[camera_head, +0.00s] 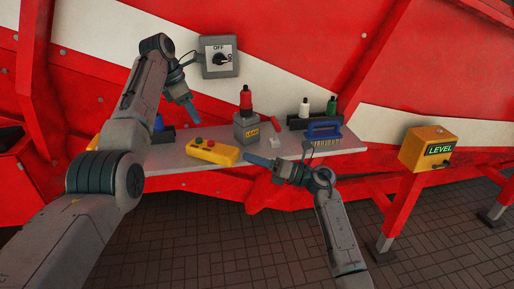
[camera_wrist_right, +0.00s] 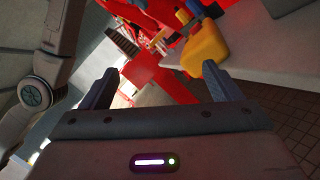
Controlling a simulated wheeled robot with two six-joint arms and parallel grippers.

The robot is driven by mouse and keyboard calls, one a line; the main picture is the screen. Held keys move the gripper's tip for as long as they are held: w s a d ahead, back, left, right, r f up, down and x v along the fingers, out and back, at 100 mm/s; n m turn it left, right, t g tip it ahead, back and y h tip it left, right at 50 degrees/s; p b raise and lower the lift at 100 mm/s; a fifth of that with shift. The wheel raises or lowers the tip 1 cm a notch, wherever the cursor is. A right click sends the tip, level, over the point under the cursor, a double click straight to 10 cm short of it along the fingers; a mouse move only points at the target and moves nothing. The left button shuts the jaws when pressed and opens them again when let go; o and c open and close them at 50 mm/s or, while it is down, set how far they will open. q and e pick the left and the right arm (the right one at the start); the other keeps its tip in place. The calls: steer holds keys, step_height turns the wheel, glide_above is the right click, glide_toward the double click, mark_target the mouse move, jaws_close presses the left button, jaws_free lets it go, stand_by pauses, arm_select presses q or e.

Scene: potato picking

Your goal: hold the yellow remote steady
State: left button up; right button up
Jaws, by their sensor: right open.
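The yellow remote (camera_head: 213,151) lies on the grey shelf (camera_head: 345,143), with a red and a green button on its top. A yellow body, apparently the remote, also shows at the top of the right wrist view (camera_wrist_right: 207,50). My left gripper (camera_head: 190,105) hangs above and left of the remote, apart from it and pointing down; its jaw opening is not clear. My right gripper (camera_head: 278,154) is at the shelf's front edge, right of the remote. Its two fingers are spread in the right wrist view (camera_wrist_right: 158,82), with nothing held between them.
A grey box with a red bottle (camera_head: 246,99), a small red-and-white item (camera_head: 275,141), a blue brush (camera_head: 323,131) and a rack with bottles (camera_head: 304,108) stand on the shelf. A switch box (camera_head: 219,57) is above. A yellow LEVEL box (camera_head: 428,149) is at right.

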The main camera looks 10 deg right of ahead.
mark_target(231, 151)
steer(key=w+a+n+h, duration=0.2)
steer(key=w+a+f+n+h, duration=0.1)
steer(key=w+a+n+h, duration=0.1)
steer(key=w+a, duration=0.1)
steer(key=w+a+n+g+h, duration=0.1)
steer(key=w+a+n+h, duration=0.1)
steer(key=w+h, duration=0.1)
steer(key=shift+w+a+f+n, duration=0.1)
steer(key=shift+a+f+n, duration=0.05)
steer(key=shift+f+n, duration=0.15)
stand_by(0.6)
steer(key=shift+c, duration=0.3)
steer(key=c, duration=1.1)
arm_select(q)
jaws_close()
arm_select(e)
steer(key=shift+c, duration=0.3)
